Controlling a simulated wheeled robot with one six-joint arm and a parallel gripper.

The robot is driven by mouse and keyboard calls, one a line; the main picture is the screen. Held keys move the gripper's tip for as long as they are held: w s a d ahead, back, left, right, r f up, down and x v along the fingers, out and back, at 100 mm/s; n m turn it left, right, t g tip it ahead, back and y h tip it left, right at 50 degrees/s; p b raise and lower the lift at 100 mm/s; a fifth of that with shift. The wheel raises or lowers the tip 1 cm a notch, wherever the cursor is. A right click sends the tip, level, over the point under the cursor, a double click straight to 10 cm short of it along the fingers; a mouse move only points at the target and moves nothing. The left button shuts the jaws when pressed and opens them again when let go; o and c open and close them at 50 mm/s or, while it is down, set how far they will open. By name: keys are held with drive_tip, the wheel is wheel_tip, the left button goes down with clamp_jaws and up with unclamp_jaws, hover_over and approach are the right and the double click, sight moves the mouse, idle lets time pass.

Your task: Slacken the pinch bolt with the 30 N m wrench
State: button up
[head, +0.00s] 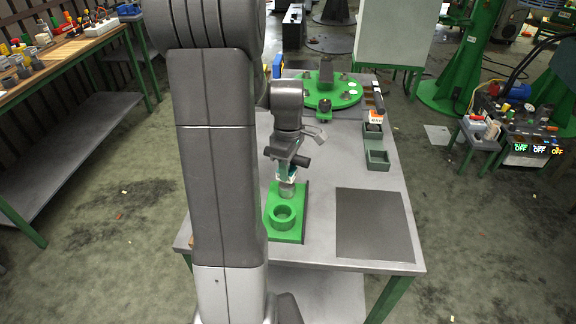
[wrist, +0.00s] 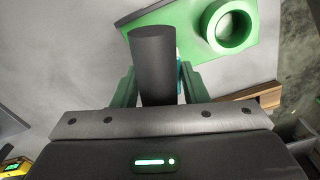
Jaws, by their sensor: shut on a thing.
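My gripper (head: 286,170) is low over the near left part of the grey table in the head view. In the wrist view its green fingers (wrist: 153,88) are shut on a dark cylindrical handle (wrist: 152,60), which points away from the palm. No label shows, so I cannot tell whether it is the 30 N m wrench. A green base plate with a raised ring (head: 283,214) lies below and in front of my gripper; this green ring (wrist: 230,28) also shows at top right in the wrist view. A grey cylindrical part (head: 287,189) is just under my gripper. I cannot make out the pinch bolt.
A green round turntable (head: 321,101) with several parts stands at the table's back. Green bins (head: 377,160) sit along the right edge, near an orange-and-white label (head: 376,116). A dark mat (head: 375,224) lies bare at front right.

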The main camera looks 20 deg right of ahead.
drive_tip(key=shift+r, duration=0.1)
idle(0.3)
drive_tip(key=shift+r+p, duration=2)
drive_tip(key=shift+r, duration=0.5)
drive_tip(key=shift+f, duration=0.1)
